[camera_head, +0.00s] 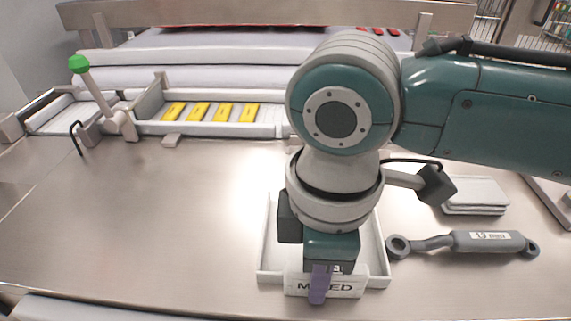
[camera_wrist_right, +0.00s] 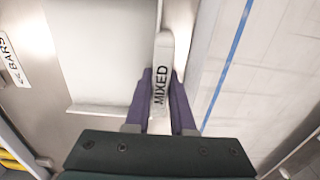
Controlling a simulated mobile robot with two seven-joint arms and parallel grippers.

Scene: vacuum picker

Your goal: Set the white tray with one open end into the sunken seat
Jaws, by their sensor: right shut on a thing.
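The white tray (camera_head: 266,245) is at the front middle of the steel table, partly behind my right arm. Its near wall carries a "MIXED" label (camera_head: 345,286). My right gripper (camera_head: 319,284) points down and is shut on this labelled wall. In the right wrist view, its purple fingers (camera_wrist_right: 160,98) sit on both sides of the labelled wall of the tray (camera_wrist_right: 162,60). My arm hides the tray's far end and much of its inside. I cannot make out the sunken seat, or whether the tray touches the table. My left gripper is not in view.
A grey rod with ring ends (camera_head: 485,241) lies close right of the tray. White flat plates (camera_head: 476,194) lie behind it. At the back left are a green-knobbed lever (camera_head: 79,64) and a white trough with yellow bars (camera_head: 222,112). The table's left side is clear.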

